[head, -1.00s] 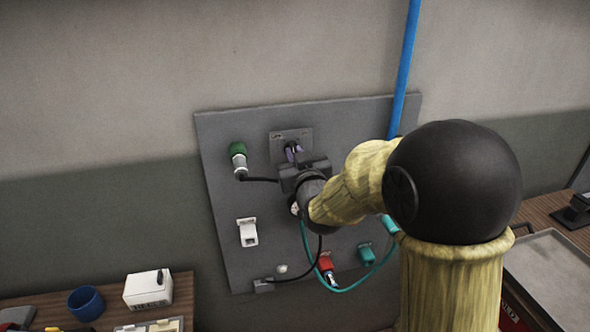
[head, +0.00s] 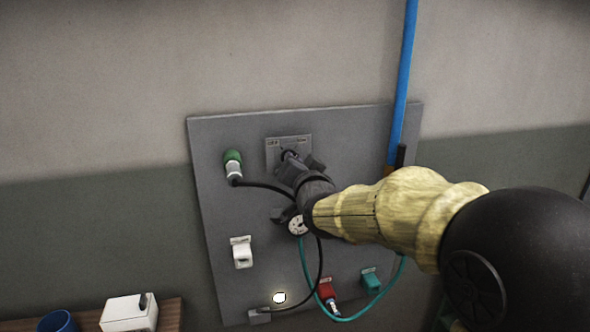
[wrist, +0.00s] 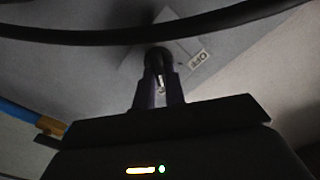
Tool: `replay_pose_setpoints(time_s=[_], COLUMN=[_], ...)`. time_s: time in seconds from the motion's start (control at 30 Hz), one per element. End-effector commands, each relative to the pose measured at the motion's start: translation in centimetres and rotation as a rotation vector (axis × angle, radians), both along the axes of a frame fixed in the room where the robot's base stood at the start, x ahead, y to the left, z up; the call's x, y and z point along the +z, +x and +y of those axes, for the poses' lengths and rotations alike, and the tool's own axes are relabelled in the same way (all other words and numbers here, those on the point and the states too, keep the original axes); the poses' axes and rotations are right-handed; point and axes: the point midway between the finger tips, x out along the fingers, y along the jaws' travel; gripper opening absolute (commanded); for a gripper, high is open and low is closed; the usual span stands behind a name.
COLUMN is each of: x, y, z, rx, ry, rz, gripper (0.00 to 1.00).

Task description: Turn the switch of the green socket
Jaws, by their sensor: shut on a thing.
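The switch (head: 288,153) is a dark knob on a grey plate (head: 301,144) high on the wall panel. In the wrist view the knob (wrist: 158,57) sits between my fingers, and its plate carries an "OFF" label (wrist: 198,58). My gripper (head: 290,163), also in the wrist view (wrist: 159,85), is shut on the knob and looks rolled at an angle. The green socket (head: 233,157) is left of the switch, with a pale plug and black cable (head: 262,186) in it. The cable passes close in front of my fingers in the wrist view.
The panel (head: 220,130) also bears a white socket (head: 242,253), a red one (head: 327,290), a teal one (head: 371,280), a gauge (head: 296,225) partly hidden by my wrist, and a glowing lamp (head: 279,298). A blue pipe (head: 402,80) runs up at right.

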Motion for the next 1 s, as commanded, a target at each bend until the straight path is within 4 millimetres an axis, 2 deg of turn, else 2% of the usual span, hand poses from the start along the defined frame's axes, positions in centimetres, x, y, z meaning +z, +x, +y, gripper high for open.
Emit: replay_pose_setpoints(time_s=[0.43,0.47,0.57,0.87,1.0], x=[0.29,0.29,0.25,0.09,0.04], y=[0.05,0.05,0.04,-0.05,-0.7], z=[0.02,0.02,0.02,-0.02,-0.21], rx=[0.0,0.0,0.0,0.0,0.0], ry=[0.016,0.016,0.016,0.013,0.013], rz=[-0.002,-0.002,-0.001,0.001,0.001], gripper=[0.0,0.16,0.34,0.34,0.34])
